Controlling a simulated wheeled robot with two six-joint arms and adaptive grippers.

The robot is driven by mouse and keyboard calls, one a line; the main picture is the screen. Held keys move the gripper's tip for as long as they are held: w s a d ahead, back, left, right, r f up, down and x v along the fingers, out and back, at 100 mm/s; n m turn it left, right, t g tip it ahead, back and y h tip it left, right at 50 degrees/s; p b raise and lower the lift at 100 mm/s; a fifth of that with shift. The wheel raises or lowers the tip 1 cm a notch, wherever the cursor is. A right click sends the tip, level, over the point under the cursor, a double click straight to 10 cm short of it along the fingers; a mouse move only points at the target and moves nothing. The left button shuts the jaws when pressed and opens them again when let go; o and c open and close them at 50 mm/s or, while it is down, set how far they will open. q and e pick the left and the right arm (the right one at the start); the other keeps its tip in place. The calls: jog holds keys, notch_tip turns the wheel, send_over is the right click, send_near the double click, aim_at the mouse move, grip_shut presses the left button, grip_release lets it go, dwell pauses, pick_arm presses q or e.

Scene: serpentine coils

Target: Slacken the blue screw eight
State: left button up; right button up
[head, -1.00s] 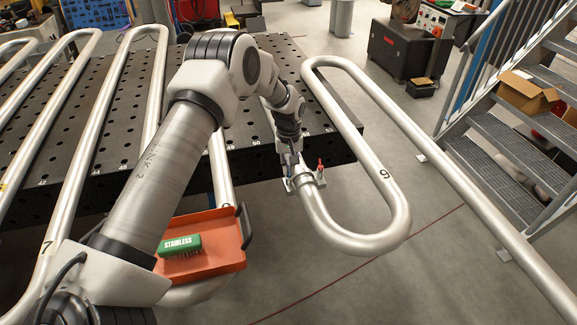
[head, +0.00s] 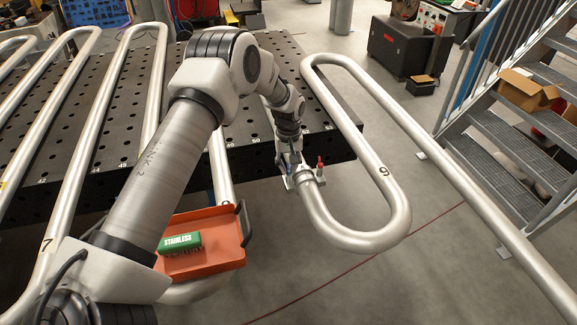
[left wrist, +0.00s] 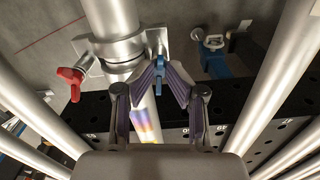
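The blue screw (left wrist: 159,68) stands on a metal clamp bracket around a pipe end, at the centre of the left wrist view. My left gripper (left wrist: 160,74) has its two purple-lined fingers angled together, with the tips closed on the screw's blue handle. In the head view the left gripper (head: 290,166) reaches down to the clamp (head: 305,179) near the table's front edge; the screw is mostly hidden there. A red screw (head: 320,166) stands on the same clamp, and it also shows in the left wrist view (left wrist: 70,82). My right gripper is not in view.
Pipe coil nine (head: 384,190) curves right of the clamp. An orange tray (head: 228,258) holding a green STAINLESS brush (head: 180,242) lies below my left arm. The black perforated table (head: 105,150) is behind. Another blue clamp (left wrist: 215,62) shows in the left wrist view.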

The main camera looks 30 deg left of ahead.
aim_at(288, 167)
pick_arm(q)
jog(key=shift+w+r, duration=0.1)
jog(key=shift+r, duration=0.35)
notch_tip(288, 167, up, 11)
jog(key=shift+r, duration=0.1)
dwell(0.4)
